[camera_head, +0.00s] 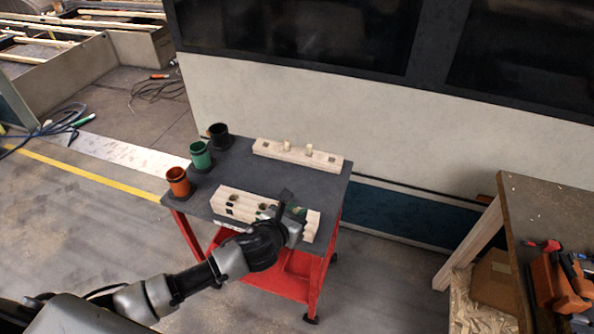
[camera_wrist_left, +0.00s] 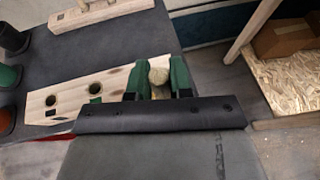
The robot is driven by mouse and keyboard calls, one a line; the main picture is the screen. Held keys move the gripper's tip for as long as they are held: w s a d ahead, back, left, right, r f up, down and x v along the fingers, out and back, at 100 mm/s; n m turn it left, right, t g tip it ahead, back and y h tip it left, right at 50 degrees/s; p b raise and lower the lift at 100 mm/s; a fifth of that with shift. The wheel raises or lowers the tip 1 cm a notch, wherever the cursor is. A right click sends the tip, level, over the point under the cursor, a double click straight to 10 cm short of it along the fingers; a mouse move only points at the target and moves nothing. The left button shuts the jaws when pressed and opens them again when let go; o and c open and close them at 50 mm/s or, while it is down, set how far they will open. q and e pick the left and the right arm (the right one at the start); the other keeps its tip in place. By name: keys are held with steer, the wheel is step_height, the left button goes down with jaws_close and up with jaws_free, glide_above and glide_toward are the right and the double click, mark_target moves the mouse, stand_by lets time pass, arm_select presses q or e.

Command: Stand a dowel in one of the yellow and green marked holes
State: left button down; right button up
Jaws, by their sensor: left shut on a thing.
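A pale wooden block (camera_head: 241,198) with round dark holes lies along the front of the cart top. It also shows in the left wrist view (camera_wrist_left: 72,90), with two open holes and a small green mark beside one of them. My left gripper (camera_head: 291,213) is over the right part of this block. In the left wrist view its green fingers (camera_wrist_left: 157,80) are shut on a round-ended wooden dowel (camera_wrist_left: 158,71). I cannot tell whether the dowel's lower end is in a hole; the fingers and wrist hide it. No yellow mark is clear.
A second wooden block (camera_head: 270,149) at the back carries two short upright dowels (camera_head: 309,149). Orange (camera_head: 178,182), green (camera_head: 200,156) and black (camera_head: 220,137) cups stand along the left edge of the red cart (camera_head: 290,277). A workbench (camera_head: 550,215) stands at right.

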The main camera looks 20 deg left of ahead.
arm_select(q)
steer(key=w+a+r+p, duration=0.2)
steer(key=w+p, duration=0.1)
steer(key=w, duration=0.3)
arm_select(e)
step_height(320, 180, up, 5)
steer(key=a, duration=0.2)
arm_select(q)
steer(key=shift+m+h, duration=0.4)
steer(key=f+b, duration=0.4)
steer(key=w+f+b, duration=0.1)
steer(key=f+b, duration=0.1)
steer(key=f, duration=0.1)
steer(key=shift+a+f, duration=0.1)
steer(key=shift+a, duration=0.15)
steer(key=shift+f+b, duration=0.8)
steer(key=shift+f, duration=0.05)
arm_select(e)
step_height(320, 180, down, 8)
steer(key=d, duration=0.1)
steer(key=shift+r, duration=0.15)
arm_select(q)
steer(key=shift+f, duration=0.2)
